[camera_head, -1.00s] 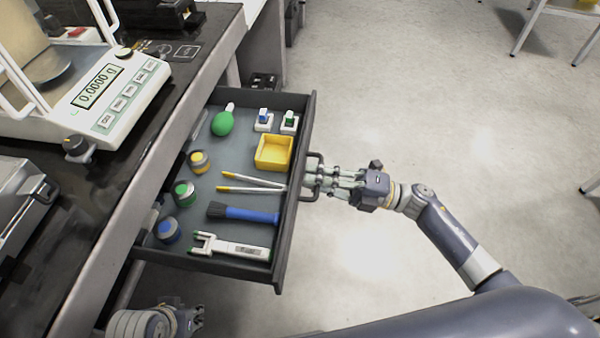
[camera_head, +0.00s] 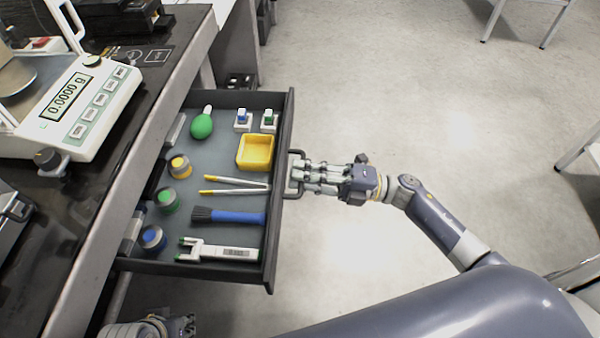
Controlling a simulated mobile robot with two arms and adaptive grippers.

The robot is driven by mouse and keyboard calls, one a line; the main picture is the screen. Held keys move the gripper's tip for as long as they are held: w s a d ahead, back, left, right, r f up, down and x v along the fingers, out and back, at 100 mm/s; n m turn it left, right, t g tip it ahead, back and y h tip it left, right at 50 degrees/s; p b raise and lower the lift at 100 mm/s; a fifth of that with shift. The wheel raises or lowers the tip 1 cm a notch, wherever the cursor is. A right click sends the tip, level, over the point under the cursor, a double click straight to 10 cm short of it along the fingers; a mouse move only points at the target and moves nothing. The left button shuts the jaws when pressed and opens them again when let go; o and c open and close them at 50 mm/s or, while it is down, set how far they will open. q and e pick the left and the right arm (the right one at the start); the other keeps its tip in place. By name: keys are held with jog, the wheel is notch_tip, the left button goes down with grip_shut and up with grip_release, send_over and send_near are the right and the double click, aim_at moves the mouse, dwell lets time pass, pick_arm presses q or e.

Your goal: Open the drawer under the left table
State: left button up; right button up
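The drawer (camera_head: 268,218) under the table (camera_head: 132,168) stands pulled out, its inside in full view. Its dark handle (camera_head: 292,188) is on the front panel, facing right. My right gripper (camera_head: 297,175) comes in from the right with its fingers at the handle. The fingers overlap the handle, and I cannot tell whether they are closed around it. My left gripper (camera_head: 182,326) shows only partly at the bottom edge, below the drawer, away from it; its opening cannot be made out.
The drawer holds a green blower (camera_head: 201,127), a yellow tray (camera_head: 269,152), a blue brush (camera_head: 238,216), a white pipette-like tool (camera_head: 225,252) and several small round weights or jars. A balance (camera_head: 95,105) stands on the table. The floor to the right (camera_head: 400,110) is clear.

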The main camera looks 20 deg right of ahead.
jog(key=v, duration=1.1)
jog(key=shift+d, duration=0.1)
